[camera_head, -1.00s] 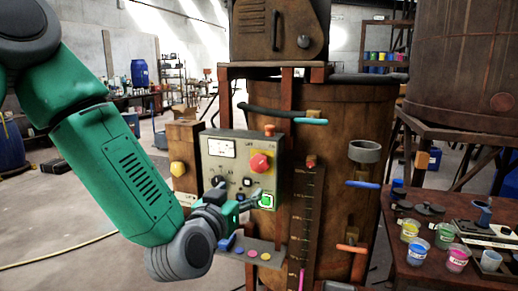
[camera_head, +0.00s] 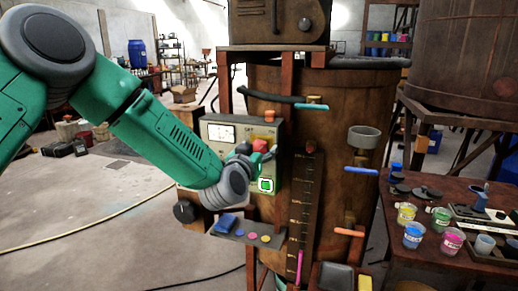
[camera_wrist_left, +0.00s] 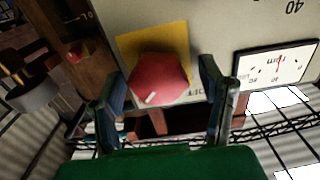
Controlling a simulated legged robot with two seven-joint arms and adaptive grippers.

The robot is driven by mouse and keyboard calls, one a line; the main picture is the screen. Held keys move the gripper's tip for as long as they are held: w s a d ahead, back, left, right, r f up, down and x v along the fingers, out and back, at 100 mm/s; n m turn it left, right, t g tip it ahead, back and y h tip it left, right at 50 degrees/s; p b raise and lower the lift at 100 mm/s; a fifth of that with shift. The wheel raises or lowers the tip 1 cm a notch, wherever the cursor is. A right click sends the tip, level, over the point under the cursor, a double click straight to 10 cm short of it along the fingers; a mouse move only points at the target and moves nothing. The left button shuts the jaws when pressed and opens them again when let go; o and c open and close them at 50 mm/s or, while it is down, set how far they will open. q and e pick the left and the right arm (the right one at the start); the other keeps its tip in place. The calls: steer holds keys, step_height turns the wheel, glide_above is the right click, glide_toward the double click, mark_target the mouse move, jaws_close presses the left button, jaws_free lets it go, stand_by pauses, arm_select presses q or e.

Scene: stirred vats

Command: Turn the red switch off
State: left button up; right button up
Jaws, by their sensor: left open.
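The red switch (camera_wrist_left: 160,78) is a red knob with a small white mark, set on a yellow square plate on the grey control panel. In the left wrist view it sits between the two spread fingers of my left gripper (camera_wrist_left: 165,95). I cannot tell whether the fingers touch it. In the head view the red switch (camera_head: 260,146) shows only in part, behind my left gripper (camera_head: 262,152). The control panel (camera_head: 215,153) is on the front of a rusty vat, partly covered by my left arm.
A lit green button (camera_head: 266,185) sits low on the panel. A ledge with coloured buttons (camera_head: 245,236) juts out below. A dial gauge (camera_head: 221,133) is at the panel's upper left. A table with paint cups (camera_head: 413,235) stands at the right.

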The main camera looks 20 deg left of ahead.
arm_select(q)
steer(key=shift+w, duration=0.1)
steer(key=c, duration=1.2)
steer(key=shift+o, duration=0.2)
steer(key=shift+n, duration=0.3)
steer(key=n+b, duration=0.3)
steer(key=n, duration=0.1)
steer(key=shift+f, duration=0.15)
steer(key=n+b, duration=0.3)
steer(key=n, duration=0.1)
steer(key=shift+f+n, duration=0.1)
steer(key=shift+n, duration=0.3)
steer(key=n+b, duration=0.3)
steer(key=n, duration=0.2)
steer(key=shift+a+f+b, duration=0.1)
steer(key=shift+b, duration=0.2)
steer(key=shift+n+b, duration=1.05)
steer(key=shift+n, duration=0.65)
